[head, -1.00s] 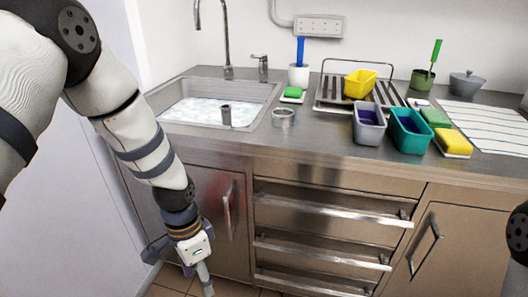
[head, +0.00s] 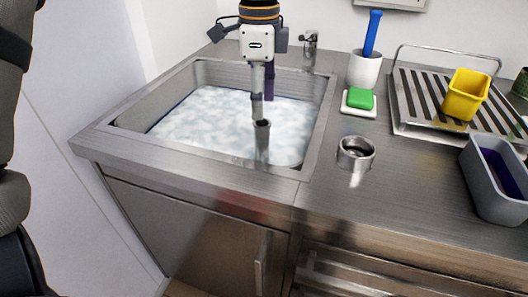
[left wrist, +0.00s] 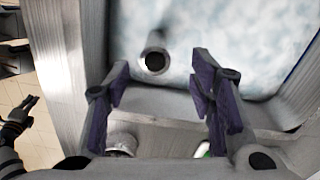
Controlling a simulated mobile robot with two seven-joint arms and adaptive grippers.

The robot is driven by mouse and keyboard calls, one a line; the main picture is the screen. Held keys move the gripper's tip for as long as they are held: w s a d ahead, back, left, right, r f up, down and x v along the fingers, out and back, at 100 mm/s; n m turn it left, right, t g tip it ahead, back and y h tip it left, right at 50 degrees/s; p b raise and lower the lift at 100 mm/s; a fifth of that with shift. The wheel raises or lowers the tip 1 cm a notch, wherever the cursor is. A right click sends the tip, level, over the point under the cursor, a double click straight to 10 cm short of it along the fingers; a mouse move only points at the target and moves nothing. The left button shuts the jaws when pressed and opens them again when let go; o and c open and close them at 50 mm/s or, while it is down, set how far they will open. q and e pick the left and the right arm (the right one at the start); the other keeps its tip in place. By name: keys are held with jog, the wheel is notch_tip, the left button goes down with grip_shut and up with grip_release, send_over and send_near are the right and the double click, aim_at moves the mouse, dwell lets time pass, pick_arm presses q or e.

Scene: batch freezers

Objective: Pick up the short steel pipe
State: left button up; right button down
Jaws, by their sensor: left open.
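The short steel pipe (head: 262,142) stands upright in the foamy sink, near its front right corner, its top end open. In the left wrist view the pipe (left wrist: 155,61) shows as a dark round mouth with a grey rim. My left gripper (head: 263,104) points down just above the pipe's top in the head view. In the left wrist view its purple-padded fingers (left wrist: 160,82) are spread apart with nothing between them, and the pipe mouth lies beyond their tips. A dark gripper, apparently my right one (left wrist: 20,115), shows at the left edge of that view, too small to judge.
The sink (head: 318,125) has a raised rim around white foam. On the counter to its right are a steel ring (head: 356,153), a green sponge (head: 360,98) on a white dish, a white cup (head: 364,72) with a blue handle, a drying rack (head: 412,104) and a grey bin (head: 490,190).

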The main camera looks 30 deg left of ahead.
aim_at(262, 146)
pick_arm(q)
jog(key=f, duration=1.1)
jog(key=shift+s+d+f, duration=0.2)
jog(key=shift+d+f, duration=0.15)
jog(key=c, duration=1.1)
